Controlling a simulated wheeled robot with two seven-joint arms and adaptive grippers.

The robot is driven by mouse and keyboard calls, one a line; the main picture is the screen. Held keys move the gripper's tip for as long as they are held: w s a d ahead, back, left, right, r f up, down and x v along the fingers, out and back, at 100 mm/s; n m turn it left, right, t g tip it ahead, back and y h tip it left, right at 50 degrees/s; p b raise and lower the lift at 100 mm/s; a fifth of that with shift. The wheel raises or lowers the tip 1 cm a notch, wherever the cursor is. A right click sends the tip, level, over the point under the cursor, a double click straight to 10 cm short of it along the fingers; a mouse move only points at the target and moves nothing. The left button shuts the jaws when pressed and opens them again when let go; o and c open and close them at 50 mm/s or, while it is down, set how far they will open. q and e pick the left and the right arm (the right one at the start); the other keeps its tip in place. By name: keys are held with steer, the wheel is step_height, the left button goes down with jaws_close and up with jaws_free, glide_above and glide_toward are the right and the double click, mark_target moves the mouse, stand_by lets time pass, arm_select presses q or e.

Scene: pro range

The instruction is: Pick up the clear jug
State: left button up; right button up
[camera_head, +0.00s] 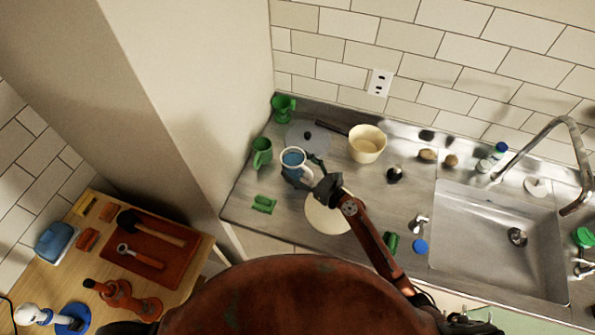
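The jug that best fits the clear jug (293,158) stands upright on the grey counter, left of centre. It has a pale body and looks blue inside. My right gripper (301,171) reaches it from the lower right. Its two dark fingers are spread apart, one at the jug's right side and one across its lower front. I cannot tell whether they touch the jug. The gripper hides part of the jug's lower right. My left gripper is not in view.
A round cream dish (325,216) lies below my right gripper. A cream saucepan (367,144) stands to the right, and green cups (261,152) stand to the left. A steel sink (490,235) is at right. A wooden table with tools (190,275) is at lower left.

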steer(key=c, duration=1.6)
steer(key=shift+r, duration=0.1)
steer(key=shift+r, duration=0.25)
